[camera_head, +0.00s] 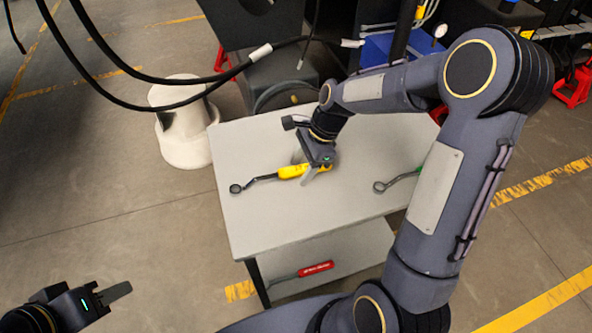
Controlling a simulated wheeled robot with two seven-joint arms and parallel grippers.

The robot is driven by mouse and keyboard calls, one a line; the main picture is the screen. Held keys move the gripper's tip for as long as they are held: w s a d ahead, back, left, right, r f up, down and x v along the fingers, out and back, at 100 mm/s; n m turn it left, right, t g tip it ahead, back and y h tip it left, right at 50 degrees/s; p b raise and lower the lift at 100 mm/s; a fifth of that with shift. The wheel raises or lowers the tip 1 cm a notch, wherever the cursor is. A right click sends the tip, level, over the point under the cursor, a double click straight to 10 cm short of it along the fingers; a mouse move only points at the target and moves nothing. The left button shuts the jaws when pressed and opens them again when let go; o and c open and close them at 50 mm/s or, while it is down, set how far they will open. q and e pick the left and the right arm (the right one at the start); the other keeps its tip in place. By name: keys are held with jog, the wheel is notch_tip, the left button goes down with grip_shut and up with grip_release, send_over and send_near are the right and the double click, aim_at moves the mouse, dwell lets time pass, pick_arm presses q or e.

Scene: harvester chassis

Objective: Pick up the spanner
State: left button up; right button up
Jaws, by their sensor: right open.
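A spanner (290,173) with a yellow handle and a dark ring end lies on the light grey table top (260,220), its ring end pointing left. My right gripper (309,173) is open over the yellow handle, with its fingers pointing down around or just beside it. The gripper hides part of the handle, and I cannot tell whether the fingers touch it. My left gripper (122,291) is at the lower left, far from the table. Only part of its fingers shows clearly.
A second spanner (395,181) with a green handle lies at the table's right, partly behind my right arm. A red-handled tool (302,271) lies on the lower shelf. A white pedestal (184,125) stands left of the table. Black cables (150,78) hang at the upper left.

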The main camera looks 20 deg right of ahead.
grip_shut()
dwell(0.4)
